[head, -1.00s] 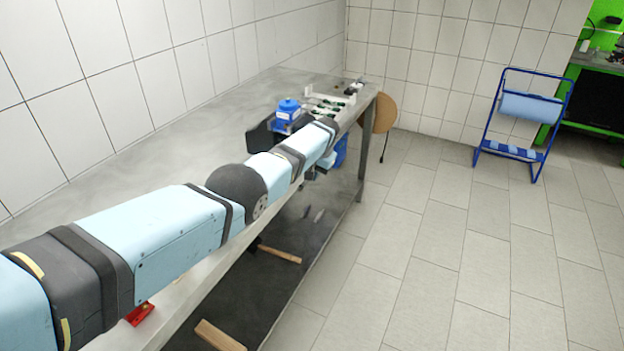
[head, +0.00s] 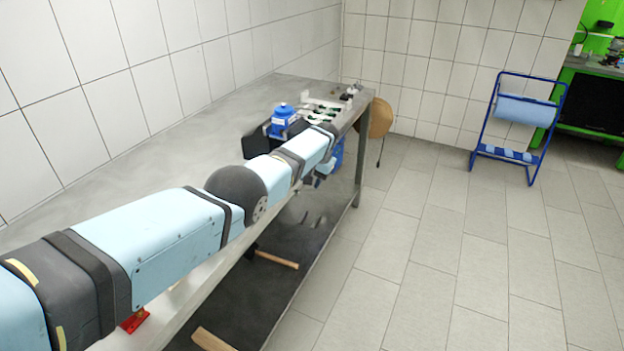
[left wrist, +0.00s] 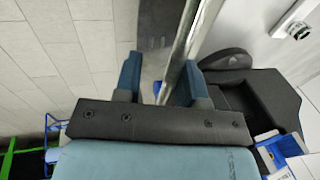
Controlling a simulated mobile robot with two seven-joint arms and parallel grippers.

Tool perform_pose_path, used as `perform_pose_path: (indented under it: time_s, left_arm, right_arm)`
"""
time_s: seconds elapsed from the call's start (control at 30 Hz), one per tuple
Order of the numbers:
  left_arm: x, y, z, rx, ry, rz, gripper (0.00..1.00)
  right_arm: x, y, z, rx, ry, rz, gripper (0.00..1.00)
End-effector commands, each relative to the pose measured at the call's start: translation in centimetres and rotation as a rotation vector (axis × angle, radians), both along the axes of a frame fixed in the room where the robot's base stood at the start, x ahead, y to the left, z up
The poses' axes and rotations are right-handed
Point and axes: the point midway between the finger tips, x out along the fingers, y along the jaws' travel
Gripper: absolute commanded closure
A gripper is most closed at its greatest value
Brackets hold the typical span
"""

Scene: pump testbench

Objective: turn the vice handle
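My left arm reaches along the bench's front edge in the head view, and its gripper is hidden there behind the arm's end. In the left wrist view the left gripper (left wrist: 157,80) has its two blue fingers apart, beside the bench edge. A small shiny piece (left wrist: 158,88) shows in the gap between the fingers; I cannot tell whether it is the vice handle. A dark body (left wrist: 258,100) lies right of the fingers; it may be the vice. A dark block also shows beside the arm in the head view (head: 257,143). My right gripper is not in view.
The metal bench (head: 130,165) runs along the tiled wall. A blue pump-like part (head: 283,115) and a white rack (head: 320,105) stand at its far end. Wooden handles (head: 277,260) lie on the lower shelf. A blue stand (head: 520,125) is on the otherwise clear floor.

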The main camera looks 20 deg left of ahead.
Motion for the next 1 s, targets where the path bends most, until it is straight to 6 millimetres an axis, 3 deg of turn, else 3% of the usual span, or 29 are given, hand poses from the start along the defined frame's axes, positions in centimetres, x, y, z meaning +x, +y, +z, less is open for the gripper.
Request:
perform_pose_path:
  time_s: [0.27,0.5,0.8,1.0]
  left_arm:
    - [0.1,-0.1,1.4,0.002,-0.004,0.0,0.63]
    - [-0.2,-1.4,5.9,0.001,-0.005,-0.001,0.63]
    - [-0.6,-3.1,11.4,0.0,-0.003,-0.003,0.63]
    - [-0.7,-3.5,13.1,0.0,-0.001,-0.001,0.63]
  right_arm:
    - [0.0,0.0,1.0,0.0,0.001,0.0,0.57]
    - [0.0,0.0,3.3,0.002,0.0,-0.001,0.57]
    - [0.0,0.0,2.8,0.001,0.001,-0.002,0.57]
    - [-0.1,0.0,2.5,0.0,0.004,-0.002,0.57]
